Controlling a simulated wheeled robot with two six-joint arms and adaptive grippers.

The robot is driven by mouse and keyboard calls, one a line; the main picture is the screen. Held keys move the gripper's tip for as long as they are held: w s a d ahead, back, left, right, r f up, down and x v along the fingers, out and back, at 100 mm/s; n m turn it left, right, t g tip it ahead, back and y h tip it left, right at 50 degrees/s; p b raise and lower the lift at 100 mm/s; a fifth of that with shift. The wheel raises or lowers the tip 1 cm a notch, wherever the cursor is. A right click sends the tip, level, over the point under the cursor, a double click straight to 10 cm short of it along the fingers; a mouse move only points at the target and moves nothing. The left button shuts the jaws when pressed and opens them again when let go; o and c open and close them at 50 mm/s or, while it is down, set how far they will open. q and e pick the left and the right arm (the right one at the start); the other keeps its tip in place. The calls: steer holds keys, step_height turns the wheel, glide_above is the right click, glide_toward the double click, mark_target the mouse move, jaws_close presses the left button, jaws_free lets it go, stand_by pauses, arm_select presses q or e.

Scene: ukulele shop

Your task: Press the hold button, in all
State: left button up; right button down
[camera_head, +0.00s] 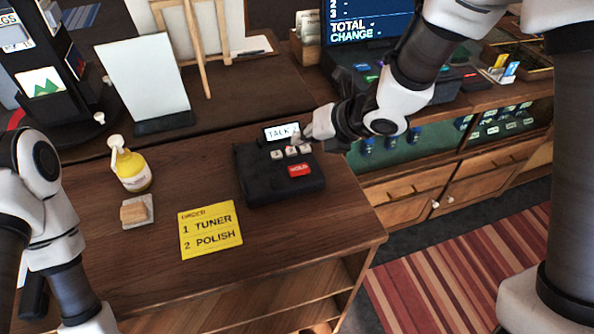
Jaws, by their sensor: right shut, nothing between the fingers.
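A black phone-like box (262,186) sits on the wooden counter. A red button labelled HOLD (300,170) is on its right front part. Several small pale keys (277,154) with red marks lie in a row behind it. A small tilted display (281,132) at the back reads "TALK" and is partly covered at its right end. My right gripper (303,136) is shut and empty, over the back right of the box, above the keys and beside the display. I cannot tell if it touches a key. My left arm is at the left edge; its gripper is not clearly shown.
A yellow card (210,229) reading "1 TUNER, 2 POLISH" lies left of the box. A yellow bottle (131,170) and a small block on a pad (135,211) stand further left. A white panel (144,77) and a register screen (366,20) are behind.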

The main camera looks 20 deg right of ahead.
mark_target(302, 169)
steer(key=f+b, duration=0.1)
steer(key=f, duration=0.1)
steer(key=f+b, duration=0.2)
steer(key=shift+s+a+f, duration=0.1)
steer(key=shift+a, duration=0.3)
steer(key=shift+d+f, duration=0.1)
steer(key=shift+f, duration=0.2)
steer(key=shift+d, duration=0.25)
steer(key=shift+s+d+r, duration=0.1)
steer(key=shift+s, duration=0.2)
steer(key=shift+w+a, duration=0.25)
steer(key=shift+a, duration=0.1)
arm_select(q)
steer(key=f, duration=0.4)
steer(key=shift+s+a+f, duration=0.15)
steer(key=shift+s+f, duration=0.05)
steer(key=shift+s, duration=0.2)
arm_select(e)
steer(key=shift+d, duration=0.1)
steer(key=shift+s+d, duration=0.15)
